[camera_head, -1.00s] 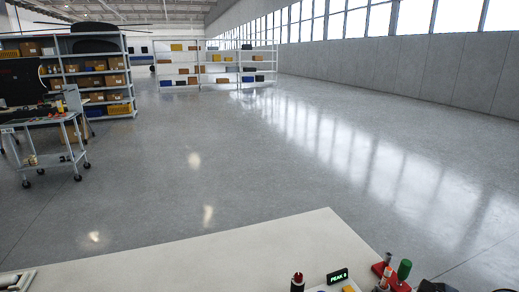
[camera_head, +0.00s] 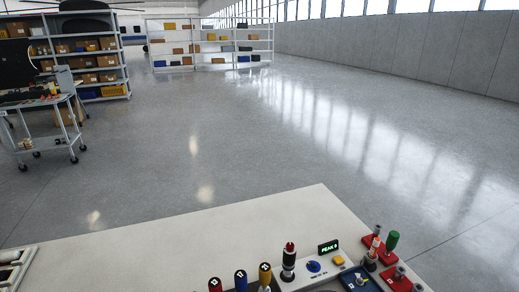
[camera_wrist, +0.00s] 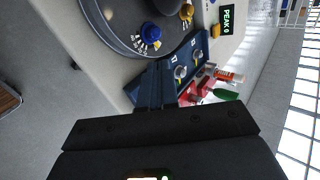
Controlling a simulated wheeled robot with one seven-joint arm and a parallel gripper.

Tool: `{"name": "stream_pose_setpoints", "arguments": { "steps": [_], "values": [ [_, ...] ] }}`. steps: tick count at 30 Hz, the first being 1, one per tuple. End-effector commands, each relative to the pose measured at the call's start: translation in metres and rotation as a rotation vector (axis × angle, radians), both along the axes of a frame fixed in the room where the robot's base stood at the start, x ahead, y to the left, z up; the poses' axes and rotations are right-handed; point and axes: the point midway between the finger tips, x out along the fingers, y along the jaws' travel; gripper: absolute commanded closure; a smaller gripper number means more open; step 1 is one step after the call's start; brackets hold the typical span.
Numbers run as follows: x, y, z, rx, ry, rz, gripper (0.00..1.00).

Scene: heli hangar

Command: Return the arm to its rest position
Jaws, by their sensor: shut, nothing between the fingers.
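My gripper (camera_wrist: 156,92) shows in the wrist view. Its dark fingers are together and empty, pointing toward the top of the picture above the worktable. A dark round tray (camera_wrist: 112,32) with a blue knobbed piece (camera_wrist: 150,31) lies past the fingers. My arm and gripper are out of the head view, so the arm's overall pose is hidden.
The pale worktable (camera_head: 190,245) carries a PEAK display (camera_head: 328,247), a blue block (camera_head: 358,280), red holders (camera_head: 380,254), a green handle (camera_head: 392,240) and several coloured-top pieces along its near right side. Its middle is bare. A cart (camera_head: 45,130) and shelves (camera_head: 210,45) stand far off across open floor.

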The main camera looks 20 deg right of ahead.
Motion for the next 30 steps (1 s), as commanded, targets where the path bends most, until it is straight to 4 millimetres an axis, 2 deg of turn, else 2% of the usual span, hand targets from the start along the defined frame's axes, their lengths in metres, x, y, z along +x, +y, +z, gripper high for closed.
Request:
{"name": "stream_pose_setpoints", "arguments": {
  "steps": [1,5,11,17,21,27,30],
  "values": [
    [-0.017,0.013,-0.005,-0.068,-0.001,0.043,1.00],
    [-0.053,0.038,-0.004,-0.281,-0.029,0.165,1.00],
    [-0.108,0.070,0.019,-0.613,-0.087,0.364,1.00],
    [-0.159,0.098,0.062,-0.945,-0.166,0.567,1.00],
    [-0.189,0.114,0.099,-1.167,-0.235,0.694,1.00],
    [-0.215,0.130,0.142,-1.384,-0.317,0.804,1.00],
    [-0.220,0.133,0.152,-1.434,-0.337,0.824,1.00]
  ]
}}
